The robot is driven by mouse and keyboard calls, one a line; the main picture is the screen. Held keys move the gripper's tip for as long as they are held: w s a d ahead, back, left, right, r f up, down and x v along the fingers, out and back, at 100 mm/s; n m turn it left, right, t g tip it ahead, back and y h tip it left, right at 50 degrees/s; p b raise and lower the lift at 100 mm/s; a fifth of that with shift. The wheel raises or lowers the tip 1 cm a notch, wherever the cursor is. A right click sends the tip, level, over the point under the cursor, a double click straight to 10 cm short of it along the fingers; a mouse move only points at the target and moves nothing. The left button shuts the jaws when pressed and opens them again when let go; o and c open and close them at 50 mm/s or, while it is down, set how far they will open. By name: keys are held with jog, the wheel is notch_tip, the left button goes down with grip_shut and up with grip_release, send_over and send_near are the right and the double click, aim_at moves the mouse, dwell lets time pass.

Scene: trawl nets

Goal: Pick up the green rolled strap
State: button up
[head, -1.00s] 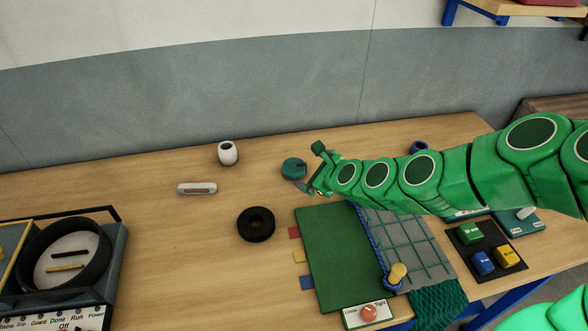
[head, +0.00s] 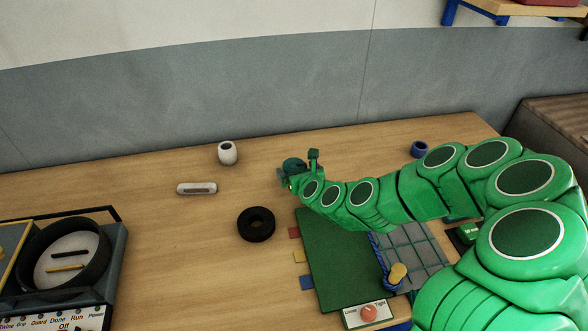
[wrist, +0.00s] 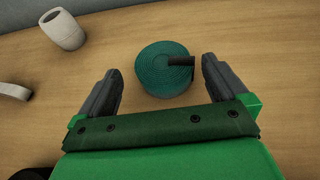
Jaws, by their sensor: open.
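The green rolled strap (wrist: 163,72) lies on the wooden table in the wrist view, a flat teal-green coil with a dark tab at its right side. In the head view the strap (head: 293,165) is partly hidden by my gripper (head: 287,180). In the wrist view my gripper (wrist: 163,92) is open, one dark finger to the left of the coil and one to its right. The strap sits between and slightly beyond the fingertips. The fingers appear not to touch it.
A white cup (head: 228,153), a pale oblong object (head: 197,188) and a black ring (head: 256,224) stand left of my gripper. A green mat with netting (head: 325,260) lies in front. A blue ring (head: 419,149) is at the back right. A machine (head: 65,260) occupies the left.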

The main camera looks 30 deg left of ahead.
aim_at(295, 167)
jog(key=shift+x, duration=2.8)
jog(key=shift+w+d, duration=0.1)
jog(key=shift+d, duration=0.05)
jog(key=shift+c, duration=0.5)
jog(key=c, duration=0.9)
